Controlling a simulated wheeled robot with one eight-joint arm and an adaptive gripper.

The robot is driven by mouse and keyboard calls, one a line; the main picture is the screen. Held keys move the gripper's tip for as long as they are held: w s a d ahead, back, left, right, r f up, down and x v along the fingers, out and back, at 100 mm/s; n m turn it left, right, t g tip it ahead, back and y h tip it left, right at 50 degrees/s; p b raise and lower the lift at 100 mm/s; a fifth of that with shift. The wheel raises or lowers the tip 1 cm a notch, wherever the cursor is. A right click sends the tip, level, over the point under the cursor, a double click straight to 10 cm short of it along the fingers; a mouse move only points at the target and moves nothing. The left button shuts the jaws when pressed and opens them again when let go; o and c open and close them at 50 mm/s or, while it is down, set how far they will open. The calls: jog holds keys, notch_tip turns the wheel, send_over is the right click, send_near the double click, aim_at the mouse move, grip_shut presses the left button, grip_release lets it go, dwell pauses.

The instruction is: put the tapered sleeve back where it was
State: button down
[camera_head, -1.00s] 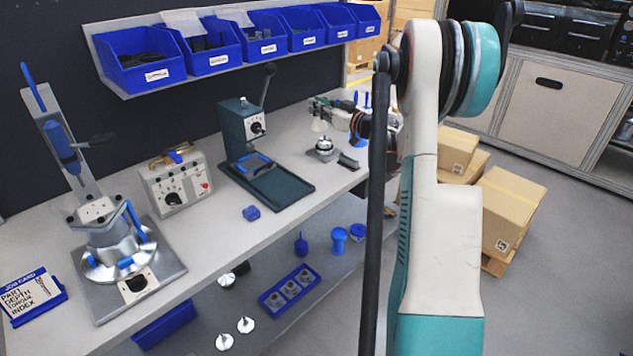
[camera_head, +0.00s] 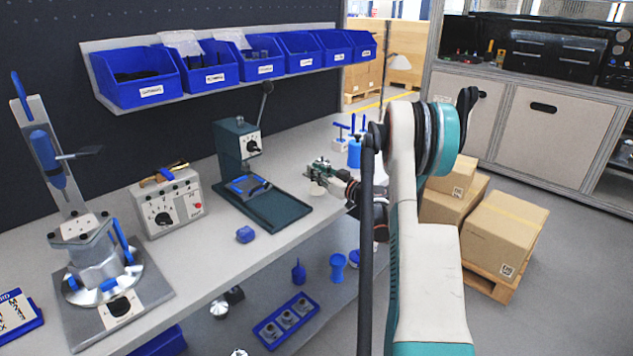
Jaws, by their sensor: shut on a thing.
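My gripper (camera_head: 318,175) is at the right end of the bench, to the right of the green press. It is shut on the tapered sleeve (camera_head: 317,188), a small pale cone-shaped piece. The sleeve shows just below the fingers, close to the bench top. I cannot tell whether it touches anything beneath it. The silver round fixture seen earlier at this end of the bench cannot be made out now; my gripper and arm cover that area.
The green press (camera_head: 240,150) with its base plate stands just left of my gripper. Blue-handled tools (camera_head: 355,150) stand behind it. Blue bins (camera_head: 265,58) hang above. A blue tray (camera_head: 286,322) is on the lower shelf.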

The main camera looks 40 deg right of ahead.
jog(key=shift+f, duration=1)
jog(key=shift+f, duration=0.15)
jog(key=c, duration=1.6)
grip_release()
jog(key=shift+s, duration=0.35)
jog(key=s+p, duration=0.3)
jog(key=s, duration=0.8)
jog(key=shift+d, duration=0.45)
